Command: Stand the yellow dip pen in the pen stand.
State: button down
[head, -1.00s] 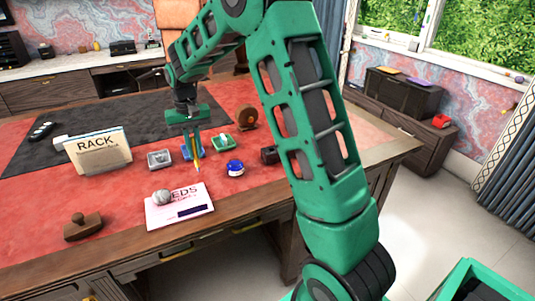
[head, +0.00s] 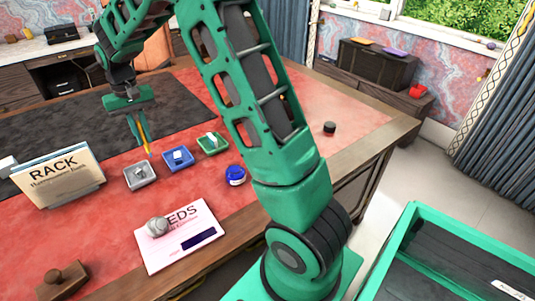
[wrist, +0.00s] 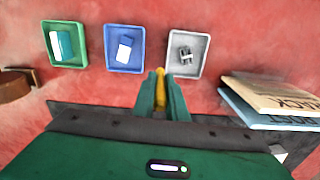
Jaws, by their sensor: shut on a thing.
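The yellow dip pen (head: 144,138) hangs steeply tilted, point down, from my gripper (head: 138,125) over the desk, behind the grey tray. In the wrist view the pen (wrist: 160,90) shows as a yellow strip between the two green fingers of my gripper (wrist: 161,92), which is shut on it. Whether the pen's tip touches the desk I cannot tell. I cannot make out the pen stand for certain; a small dark round object (head: 329,127) stands on the red leather to the right of my arm. My arm hides part of the desk.
A grey tray (head: 128,184), blue tray (head: 168,166) and green tray (head: 225,148) hold small items. The right desk corner is clear.

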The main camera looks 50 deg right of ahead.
jog(key=s+d+r+m, duration=0.4)
jog(key=s+d, duration=0.5)
jog(key=s, duration=0.4)
jog(key=s+d+r+m, duration=0.4)
jog(key=s+d+m, duration=0.1)
jog(key=s+d, duration=0.6)
jog(key=shift+s+d+f, duration=0.65)
jog(key=shift+d+f, duration=0.95)
jog(key=shift+f, duration=0.25)
jog(key=shift+s+d+f, duration=0.7)
jog(key=shift+d+f, duration=0.95)
jog(key=shift+f, duration=0.15)
jog(key=shift+s+d+f, duration=0.65)
jog(key=shift+d+f, duration=0.95)
jog(key=shift+f, duration=0.25)
jog(key=c, duration=1.8)
grip_release()
jog(key=shift+o, duration=0.2)
